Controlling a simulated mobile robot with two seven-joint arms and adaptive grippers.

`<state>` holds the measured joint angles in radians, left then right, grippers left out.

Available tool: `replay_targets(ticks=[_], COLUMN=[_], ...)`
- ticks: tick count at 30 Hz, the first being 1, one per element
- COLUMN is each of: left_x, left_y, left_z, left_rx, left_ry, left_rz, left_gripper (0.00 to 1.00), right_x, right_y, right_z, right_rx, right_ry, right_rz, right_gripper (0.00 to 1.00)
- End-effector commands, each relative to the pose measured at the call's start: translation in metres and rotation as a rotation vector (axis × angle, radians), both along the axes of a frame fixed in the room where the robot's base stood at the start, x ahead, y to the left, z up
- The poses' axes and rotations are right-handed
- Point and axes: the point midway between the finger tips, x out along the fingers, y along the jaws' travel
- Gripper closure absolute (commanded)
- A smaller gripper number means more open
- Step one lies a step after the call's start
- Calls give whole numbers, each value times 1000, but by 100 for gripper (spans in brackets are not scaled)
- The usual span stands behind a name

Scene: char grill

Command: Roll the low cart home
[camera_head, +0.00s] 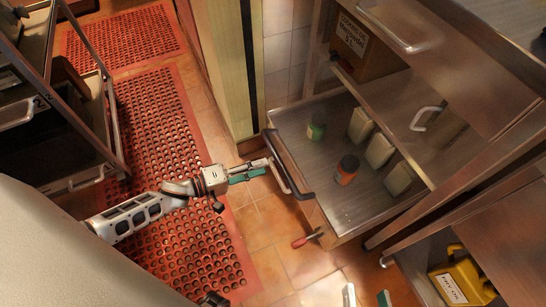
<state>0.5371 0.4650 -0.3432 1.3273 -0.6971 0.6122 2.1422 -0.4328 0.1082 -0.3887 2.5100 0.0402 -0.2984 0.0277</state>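The low cart (292,120) looks like a shallow metal tray with a dark handle (287,165) at its near left end. It stands partly under the steel counter, and its far part is hidden. A green-lidded jar (316,131), an orange-lidded jar (347,170) and pale containers (379,151) stand on it. My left gripper (268,167) is at the handle, with its fingertips beside or against the bar. Whether it grips the bar is unclear. Two teal-marked fingertips, apparently my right gripper (366,298), show apart and empty at the bottom edge.
A red perforated mat (160,130) covers the floor at left, beside a metal rack (105,110). A cream post (228,65) stands close behind the cart handle. A red-handled object (306,240) is by the cart's near side. A yellow container (462,283) sits at lower right.

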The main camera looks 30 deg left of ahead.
Motion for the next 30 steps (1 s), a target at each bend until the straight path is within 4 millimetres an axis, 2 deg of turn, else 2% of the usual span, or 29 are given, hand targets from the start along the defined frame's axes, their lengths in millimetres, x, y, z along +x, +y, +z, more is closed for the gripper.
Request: replay_targets(ticks=[8,22,30], left_x=[7,55,60], left_y=[-7,-44,-47], left_z=[-6,-20,-17], left_rx=[-68,-65,-65], left_ry=[61,61,57], left_rz=[7,7,7], left_gripper=[69,69,69], right_x=[-3,-12,-12], right_y=[3,26,29], right_z=[-5,-11,-8], right_rx=[21,226,247], right_ry=[15,70,70], right_rz=[-5,-74,-80], right_gripper=[60,60,60])
